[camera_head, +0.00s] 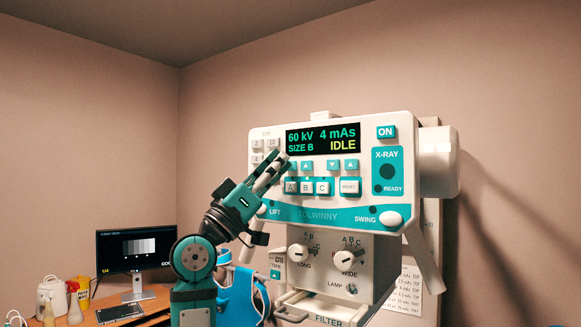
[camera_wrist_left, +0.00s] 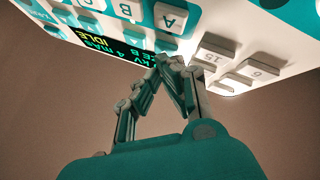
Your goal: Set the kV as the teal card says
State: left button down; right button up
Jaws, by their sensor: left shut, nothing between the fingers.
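The X-ray control panel (camera_head: 335,215) faces me. Its display (camera_head: 322,138) reads 60 kV, 4 mAs, SIZE B, IDLE; it shows inverted and partly covered in the left wrist view (camera_wrist_left: 95,45). Below it are a teal up-arrow button (camera_head: 306,165) and two more arrow buttons, down (camera_head: 332,165) and up (camera_head: 351,164). My left gripper (camera_head: 284,161) is shut and empty, its tips just below the display's left end, covering the panel there. In the left wrist view its tips (camera_wrist_left: 170,62) overlap the display's edge; contact cannot be told. I cannot identify the teal card. My right gripper is out of view.
Buttons A, B and C (camera_head: 307,187) and a RESET button (camera_head: 349,187) sit close below the arrows. Number keys (camera_head: 257,144) are left of the display. A white chart (camera_head: 411,292) hangs behind. A desk with a monitor (camera_head: 137,248) stands at left.

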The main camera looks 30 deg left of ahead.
pick_arm(q)
jog(key=shift+w, duration=0.25)
dwell(0.3)
jog(key=shift+s, duration=0.85)
jog(key=shift+s+b, duration=0.1)
jog(key=shift+b, duration=0.2)
jog(key=s, duration=0.4)
jog(key=shift+s+a+b, duration=0.25)
jog(key=shift+s+b, duration=0.1)
dwell(0.5)
dwell(1.0)
